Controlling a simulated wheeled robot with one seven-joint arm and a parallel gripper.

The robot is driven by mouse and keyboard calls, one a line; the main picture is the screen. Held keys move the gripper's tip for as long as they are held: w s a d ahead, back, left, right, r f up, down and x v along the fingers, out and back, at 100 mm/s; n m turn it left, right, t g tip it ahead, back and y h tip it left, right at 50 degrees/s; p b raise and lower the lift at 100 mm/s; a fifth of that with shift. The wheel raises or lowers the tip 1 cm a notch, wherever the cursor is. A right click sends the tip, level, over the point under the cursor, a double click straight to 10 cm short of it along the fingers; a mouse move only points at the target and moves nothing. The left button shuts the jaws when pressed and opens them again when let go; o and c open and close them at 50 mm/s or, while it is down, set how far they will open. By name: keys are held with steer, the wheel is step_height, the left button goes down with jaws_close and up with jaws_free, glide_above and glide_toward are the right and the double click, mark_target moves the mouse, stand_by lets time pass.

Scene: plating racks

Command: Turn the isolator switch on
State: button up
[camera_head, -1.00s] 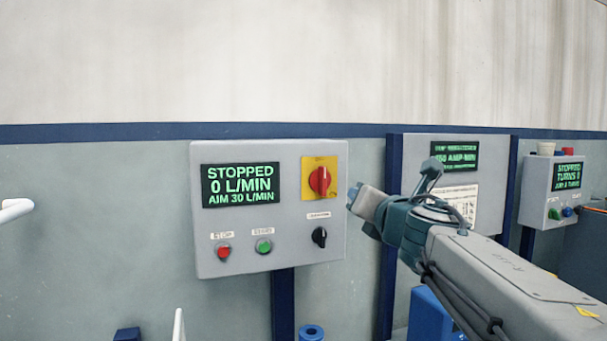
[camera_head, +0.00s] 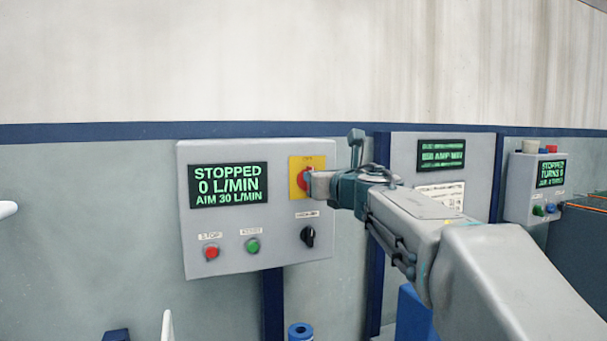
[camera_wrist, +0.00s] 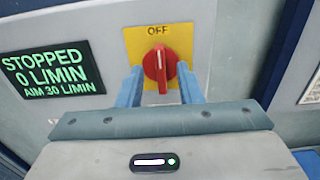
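The isolator switch is a red rotary knob (camera_wrist: 159,66) on a yellow plate (camera_wrist: 137,40) marked OFF, on a grey control box (camera_head: 235,240). Its white pointer line stands upright toward OFF in the wrist view. In the head view the knob (camera_head: 302,179) is partly hidden by my gripper (camera_head: 310,184). In the wrist view my gripper (camera_wrist: 159,88) is open, with one blue finger on each side of the knob's lower part. I cannot tell whether the fingers touch it. The box's display (camera_head: 229,185) reads STOPPED, 0 L/MIN, AIM 30 L/MIN.
Below are a red button (camera_head: 211,253), a green button (camera_head: 252,246) and a black selector knob (camera_head: 308,236). A second panel (camera_head: 440,170) stands just behind my arm, with another box (camera_head: 522,185) farther right.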

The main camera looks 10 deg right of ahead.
steer(key=shift+w+a, duration=0.2)
steer(key=shift+w, duration=0.8)
steer(key=shift+w+a, duration=0.2)
steer(key=shift+w, duration=0.8)
jaws_close()
